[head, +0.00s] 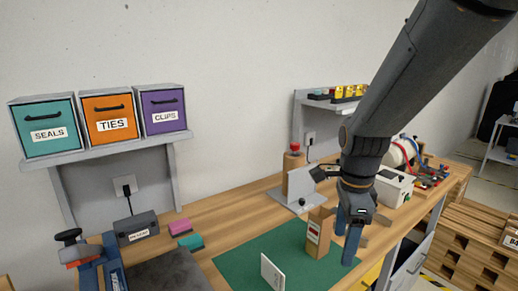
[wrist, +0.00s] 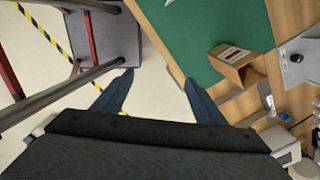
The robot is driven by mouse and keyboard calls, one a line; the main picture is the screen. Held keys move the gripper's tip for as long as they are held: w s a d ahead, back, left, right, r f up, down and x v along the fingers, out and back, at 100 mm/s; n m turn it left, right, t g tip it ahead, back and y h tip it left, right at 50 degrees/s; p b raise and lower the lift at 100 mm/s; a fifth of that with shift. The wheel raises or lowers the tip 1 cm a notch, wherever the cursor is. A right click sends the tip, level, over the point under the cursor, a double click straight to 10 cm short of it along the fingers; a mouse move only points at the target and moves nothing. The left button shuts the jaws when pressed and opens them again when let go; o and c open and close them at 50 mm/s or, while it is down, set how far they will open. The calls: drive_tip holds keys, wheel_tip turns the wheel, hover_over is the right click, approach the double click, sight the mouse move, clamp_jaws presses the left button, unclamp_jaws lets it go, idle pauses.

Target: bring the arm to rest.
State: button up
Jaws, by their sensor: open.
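My gripper (head: 347,236) hangs from my dark grey arm at the right of the head view, pointing down near the front edge of the wooden workbench (head: 225,222). In the wrist view its two blue fingers (wrist: 157,92) are spread apart with nothing between them, and floor shows below. A brown cardboard box (head: 318,235) with a red and white label stands on the green mat (head: 235,263), just left of the fingers in the head view. The box also shows in the wrist view (wrist: 238,68), apart from the fingers.
A white card (head: 271,273) stands on the mat. A shelf holds teal (head: 46,127), orange (head: 110,118) and purple (head: 163,110) drawers. A grey stand (head: 299,192) and a white box (head: 394,186) are behind my gripper. Wooden pallets (head: 480,225) are at right. A grey cart (wrist: 105,40) is beside the bench.

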drive_tip(key=s+f+n+b, duration=0.2)
drive_tip(key=f+n, duration=0.4)
drive_tip(key=n, duration=0.3)
drive_tip(key=s+f+n+t+b, duration=0.1)
drive_tip(key=s+f+n+b, duration=0.2)
drive_tip(key=f+n, duration=0.3)
drive_tip(key=shift+a+n+b, duration=0.2)
drive_tip(key=shift+n+b, duration=0.45)
drive_tip(key=shift+n, duration=1.55)
drive_tip(key=shift+f, duration=0.1)
